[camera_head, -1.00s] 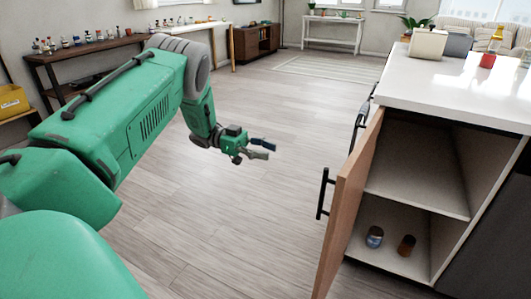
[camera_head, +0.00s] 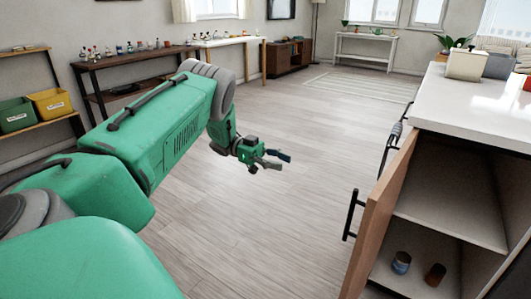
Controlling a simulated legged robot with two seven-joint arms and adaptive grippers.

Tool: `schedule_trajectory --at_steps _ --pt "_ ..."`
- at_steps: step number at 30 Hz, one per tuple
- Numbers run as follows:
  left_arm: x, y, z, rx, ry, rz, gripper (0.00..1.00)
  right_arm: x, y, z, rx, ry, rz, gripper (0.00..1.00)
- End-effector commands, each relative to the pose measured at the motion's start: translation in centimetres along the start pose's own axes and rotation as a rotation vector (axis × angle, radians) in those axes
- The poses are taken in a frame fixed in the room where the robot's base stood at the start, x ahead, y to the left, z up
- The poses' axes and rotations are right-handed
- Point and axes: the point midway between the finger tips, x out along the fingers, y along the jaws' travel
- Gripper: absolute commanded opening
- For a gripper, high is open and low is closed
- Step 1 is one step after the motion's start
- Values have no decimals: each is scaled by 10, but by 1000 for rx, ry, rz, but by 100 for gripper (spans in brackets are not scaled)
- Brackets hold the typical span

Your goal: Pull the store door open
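The store door (camera_head: 381,215) is a brown wooden cabinet door under the white counter, at the right of the head view. It stands swung open, and the shelf inside shows. Its black bar handle (camera_head: 352,215) is on the face toward the left. My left gripper (camera_head: 281,159) hangs in free space to the left of the door, clear of the handle. Its fingers are apart with nothing between them. My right gripper does not show clearly; only a small grey and black part shows behind the door's top edge, and I cannot tell its fingers.
The white countertop (camera_head: 470,105) overhangs the cabinet. A blue-labelled can (camera_head: 401,263) and a brown jar (camera_head: 435,275) stand on the cabinet's lower level. Wooden floor (camera_head: 250,230) lies open between my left arm and the door. Shelves with bins (camera_head: 52,103) stand at the far left.

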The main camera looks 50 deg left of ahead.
Motion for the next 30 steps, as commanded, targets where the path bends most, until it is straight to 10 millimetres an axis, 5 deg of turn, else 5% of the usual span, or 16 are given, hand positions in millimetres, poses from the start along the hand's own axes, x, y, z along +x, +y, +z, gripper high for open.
schedule_trajectory --at_steps 6,12,30 --pt "-49 0 1 2 1 -3 31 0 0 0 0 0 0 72" --pt "-69 -1 1 0 0 0 31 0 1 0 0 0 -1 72" --pt "-75 -1 1 -2 -1 1 31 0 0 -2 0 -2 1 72"
